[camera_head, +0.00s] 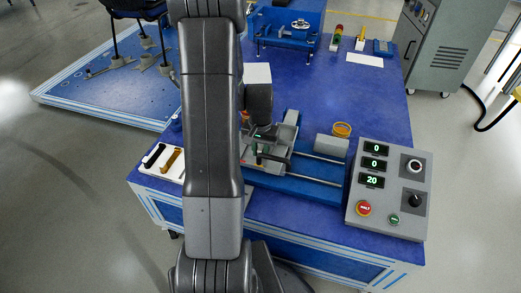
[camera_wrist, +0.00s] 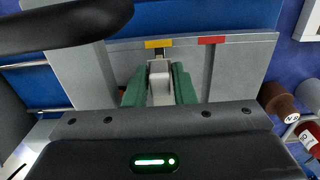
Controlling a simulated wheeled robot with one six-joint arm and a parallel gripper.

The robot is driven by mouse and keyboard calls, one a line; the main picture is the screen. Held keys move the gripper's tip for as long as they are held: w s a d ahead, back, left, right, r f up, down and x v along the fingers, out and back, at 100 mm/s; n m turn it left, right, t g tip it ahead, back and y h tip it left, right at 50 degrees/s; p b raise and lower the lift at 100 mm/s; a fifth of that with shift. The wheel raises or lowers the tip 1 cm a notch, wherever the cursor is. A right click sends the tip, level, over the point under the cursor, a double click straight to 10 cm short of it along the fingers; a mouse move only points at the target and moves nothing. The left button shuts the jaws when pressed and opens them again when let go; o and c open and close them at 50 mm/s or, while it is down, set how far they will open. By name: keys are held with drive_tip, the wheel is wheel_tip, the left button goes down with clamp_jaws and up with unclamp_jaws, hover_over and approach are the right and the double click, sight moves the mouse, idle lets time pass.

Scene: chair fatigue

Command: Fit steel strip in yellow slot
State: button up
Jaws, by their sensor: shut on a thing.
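In the wrist view my gripper (camera_wrist: 159,76), with green fingers, is shut on the pale grey steel strip (camera_wrist: 160,90). The strip's far end lies in line with the slot under the yellow mark (camera_wrist: 158,44) on a grey plate (camera_wrist: 245,70). I cannot tell whether the strip is inside the slot or just above it. A second slot (camera_wrist: 209,70) under a red mark (camera_wrist: 211,40) is to the right and looks empty. In the head view my gripper is mostly hidden behind my arm, over the test machine (camera_head: 289,130).
A control box (camera_head: 390,190) with displays stands to the right of the machine. A white tray (camera_head: 147,169) with a black and a brown tool lies at left. Brown and red cylinders (camera_wrist: 280,101) show at right in the wrist view.

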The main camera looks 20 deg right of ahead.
drive_tip(key=shift+f+b, duration=0.75)
drive_tip(key=shift+f, duration=0.3)
drive_tip(key=o, duration=1)
wheel_tip(320, 180, up, 14)
drive_tip(key=p, duration=0.4)
drive_tip(key=shift+f, duration=0.15)
